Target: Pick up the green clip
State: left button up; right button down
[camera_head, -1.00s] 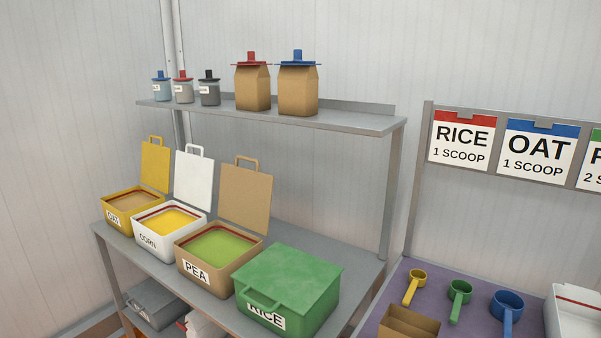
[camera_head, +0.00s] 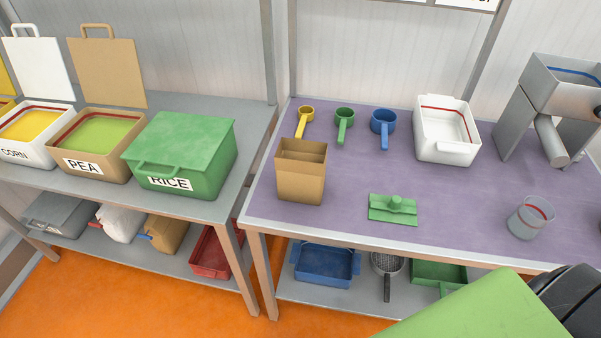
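The green clip (camera_head: 393,209) lies flat on the purple-topped table near its front edge, right of an open brown paper bag. Neither gripper shows; a green and black part of my own body fills the lower right corner.
The open brown bag (camera_head: 301,172) stands left of the clip. Yellow (camera_head: 303,121), green (camera_head: 344,124) and blue (camera_head: 383,126) scoops and a white bin (camera_head: 445,131) are behind. A clear cup (camera_head: 530,217) and a grey machine (camera_head: 548,113) stand right. Purple surface (camera_head: 345,215) around the clip is free.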

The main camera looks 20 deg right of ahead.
aim_at(396, 209)
jog(key=z, duration=1.45)
